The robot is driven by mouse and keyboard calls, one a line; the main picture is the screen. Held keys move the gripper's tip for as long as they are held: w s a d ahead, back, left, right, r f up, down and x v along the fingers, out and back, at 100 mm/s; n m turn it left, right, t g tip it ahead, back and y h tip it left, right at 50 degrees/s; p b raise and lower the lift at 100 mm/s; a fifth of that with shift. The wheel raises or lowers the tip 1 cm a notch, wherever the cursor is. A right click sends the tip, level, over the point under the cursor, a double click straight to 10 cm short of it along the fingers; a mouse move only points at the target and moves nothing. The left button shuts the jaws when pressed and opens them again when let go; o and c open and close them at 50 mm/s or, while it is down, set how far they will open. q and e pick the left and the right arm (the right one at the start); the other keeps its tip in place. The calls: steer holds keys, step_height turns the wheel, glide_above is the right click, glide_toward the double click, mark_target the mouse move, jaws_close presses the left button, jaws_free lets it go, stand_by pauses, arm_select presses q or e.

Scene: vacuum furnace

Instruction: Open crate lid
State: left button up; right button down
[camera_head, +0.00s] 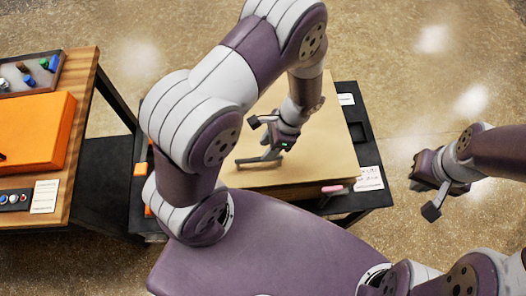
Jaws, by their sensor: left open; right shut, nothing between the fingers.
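A tan, flat-topped box (325,150), which looks like the crate with its lid down, sits on a black table in the middle. My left gripper (259,141) is over the left part of its top, with open fingers and nothing between them. I cannot tell whether the fingers touch the lid. My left arm hides the box's left side. My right gripper (424,190) is shut and empty, out over the floor to the right of the black table.
The black table (376,198) carries white labels (369,179) and a pink item (334,190) by the box's front edge. A wooden table (84,88) at left holds an orange case (36,130) and a tray of small parts (48,78). Floor at right is clear.

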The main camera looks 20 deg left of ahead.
arm_select(q)
steer(key=x, duration=0.4)
steer(key=shift+f, duration=0.3)
